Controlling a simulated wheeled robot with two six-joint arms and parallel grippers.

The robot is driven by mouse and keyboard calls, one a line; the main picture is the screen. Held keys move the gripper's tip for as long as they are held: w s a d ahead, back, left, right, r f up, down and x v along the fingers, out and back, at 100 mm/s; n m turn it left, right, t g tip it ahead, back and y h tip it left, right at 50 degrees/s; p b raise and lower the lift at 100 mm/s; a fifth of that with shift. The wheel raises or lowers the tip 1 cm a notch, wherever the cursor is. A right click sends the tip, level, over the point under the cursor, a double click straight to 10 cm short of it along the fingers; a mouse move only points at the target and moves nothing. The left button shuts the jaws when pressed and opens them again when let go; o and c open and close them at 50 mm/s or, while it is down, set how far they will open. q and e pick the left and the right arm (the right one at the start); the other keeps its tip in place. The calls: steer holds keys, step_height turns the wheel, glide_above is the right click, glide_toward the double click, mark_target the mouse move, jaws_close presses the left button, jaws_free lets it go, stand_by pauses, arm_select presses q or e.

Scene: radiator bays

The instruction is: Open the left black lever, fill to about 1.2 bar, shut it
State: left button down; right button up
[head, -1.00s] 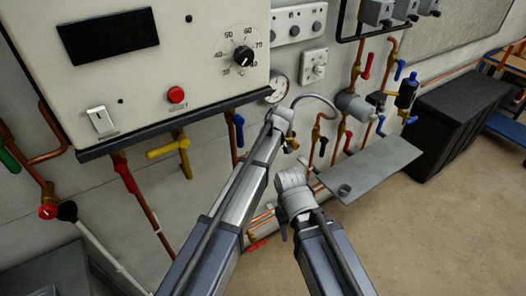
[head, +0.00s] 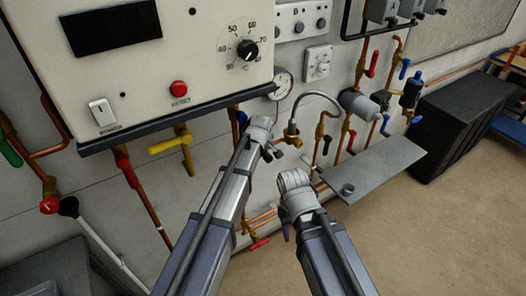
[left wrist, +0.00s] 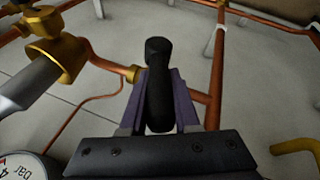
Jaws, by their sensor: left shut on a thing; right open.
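The black lever (left wrist: 158,90) stands between the two purple fingers of my left gripper (left wrist: 160,100) in the left wrist view, and the gripper is shut on it. In the head view my left gripper (head: 272,152) is small and partly behind its own wrist, beside the brass tap, so the lever cannot be made out clearly there. The round pressure gauge (head: 283,85) hangs below the boiler panel; its needle is too small to read. Part of its dial (left wrist: 24,166), marked bar, shows in the left wrist view. My right gripper (head: 285,230) is open and empty, lower down.
A grey shelf (head: 375,168) juts out at right. Yellow (head: 170,145), red (head: 126,168) and blue (head: 241,118) handles sit on nearby pipes. A dark chest (head: 465,120) stands at far right; floor in front is clear.

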arm_select(q)
steer(key=c, duration=0.7)
jaws_free()
steer(key=shift+o, duration=0.2)
steer(key=p+v, duration=0.7)
steer(key=shift+s+r, duration=0.2)
steer(key=shift+r, duration=0.15)
steer(key=shift+c, duration=0.3)
